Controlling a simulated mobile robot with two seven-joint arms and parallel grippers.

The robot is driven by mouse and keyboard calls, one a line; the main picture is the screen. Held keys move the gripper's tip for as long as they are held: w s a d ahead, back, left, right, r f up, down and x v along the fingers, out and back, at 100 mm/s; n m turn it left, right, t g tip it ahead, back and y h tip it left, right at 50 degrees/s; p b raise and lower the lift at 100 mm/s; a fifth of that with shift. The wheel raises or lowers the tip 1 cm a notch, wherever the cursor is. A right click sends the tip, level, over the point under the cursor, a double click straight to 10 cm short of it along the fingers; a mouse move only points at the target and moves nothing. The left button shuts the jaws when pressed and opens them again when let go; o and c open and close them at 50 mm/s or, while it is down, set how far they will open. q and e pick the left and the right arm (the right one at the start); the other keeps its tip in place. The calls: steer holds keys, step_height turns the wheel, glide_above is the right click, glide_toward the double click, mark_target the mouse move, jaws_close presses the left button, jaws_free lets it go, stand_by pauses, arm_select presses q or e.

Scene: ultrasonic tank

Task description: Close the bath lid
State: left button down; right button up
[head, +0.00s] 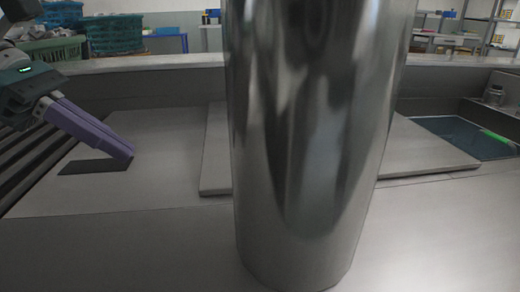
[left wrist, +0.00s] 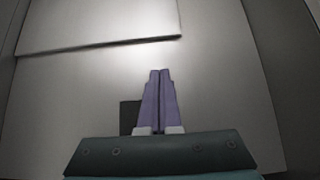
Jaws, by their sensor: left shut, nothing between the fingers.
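The bath lid (head: 425,147) is a flat metal plate lying on the steel top. Its middle is hidden behind a shiny column, and its right end stops beside the bath opening (head: 465,137), where dark bluish liquid shows. In the left wrist view the plate at upper left (left wrist: 95,22) seems to be the same lid. My left gripper (head: 129,154) has purple fingers, pressed together and empty. It is left of the lid and apart from it, near a dark rectangular patch (head: 88,167). The fingers also show in the left wrist view (left wrist: 160,74). My right gripper is not visible.
A large shiny metal column (head: 305,150) blocks the middle of the head view. A raised rim (head: 170,62) runs along the back of the tank. A metal fitting (head: 494,95) stands at the right. Green baskets (head: 115,35) are behind the tank.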

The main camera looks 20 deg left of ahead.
mark_target(201, 175)
arm_select(q)
steer(key=x, duration=0.4)
steer(key=shift+w+d+f, duration=0.1)
steer(key=shift+w+d, duration=0.5)
steer(key=shift+d, duration=0.35)
steer(key=shift+w+d+f, duration=0.1)
steer(key=shift+w+d, duration=0.45)
steer(key=shift+d, duration=0.35)
steer(key=shift+w, duration=0.1)
